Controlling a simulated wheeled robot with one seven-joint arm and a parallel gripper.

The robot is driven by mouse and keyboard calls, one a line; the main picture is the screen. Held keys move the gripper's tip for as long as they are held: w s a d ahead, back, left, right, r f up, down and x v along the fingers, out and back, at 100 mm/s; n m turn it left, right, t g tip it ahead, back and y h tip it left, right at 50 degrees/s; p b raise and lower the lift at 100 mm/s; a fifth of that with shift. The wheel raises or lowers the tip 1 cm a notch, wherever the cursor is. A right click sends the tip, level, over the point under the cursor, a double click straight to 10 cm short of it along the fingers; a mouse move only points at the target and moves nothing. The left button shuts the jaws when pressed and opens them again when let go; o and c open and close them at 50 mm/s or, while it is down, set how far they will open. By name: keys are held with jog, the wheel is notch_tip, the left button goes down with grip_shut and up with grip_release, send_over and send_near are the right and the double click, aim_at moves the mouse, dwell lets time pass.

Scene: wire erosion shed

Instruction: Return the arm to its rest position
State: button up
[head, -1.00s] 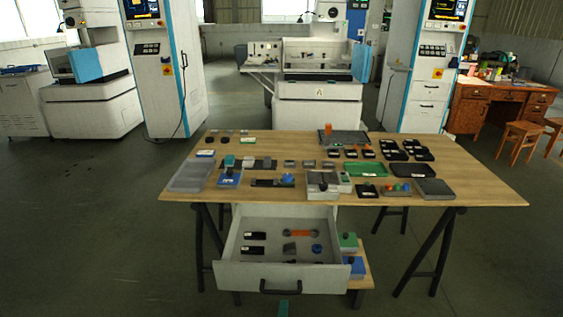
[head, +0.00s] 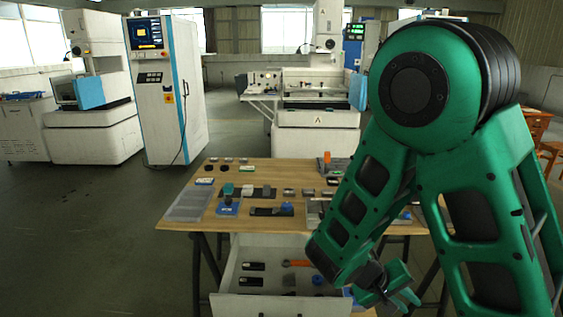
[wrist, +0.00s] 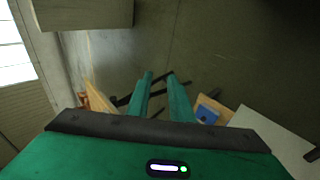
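My green arm is folded at the right of the head view, covering the right part of the table. My gripper (head: 408,294) hangs low in front of the table, by the right end of the open drawer (head: 262,303). In the wrist view its two green fingers (wrist: 160,76) stand apart with nothing between them, above the floor. The gripper is open and empty.
The wooden table (head: 178,216) holds a clear tray (head: 188,204) and several small parts. The open drawer holds black pieces and an orange tool (head: 297,263). A tall white machine cabinet (head: 165,90) stands behind. The floor at left is clear.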

jog(key=s+d+r+m+y, duration=0.3)
jog(key=s+r, duration=0.4)
jog(key=s, duration=0.3)
jog(key=s+d+r+m+g+y, duration=0.1)
jog(key=s+d+r+m+y, duration=0.2)
jog(key=s, duration=0.7)
jog(key=d+r+y, duration=0.2)
jog(key=d+r, duration=0.2)
jog(key=r, duration=0.1)
jog(key=shift+m+g+y, duration=0.3)
jog(key=shift+m+y, duration=0.1)
jog(key=shift+w+f, duration=0.2)
jog(key=shift+w, duration=0.4)
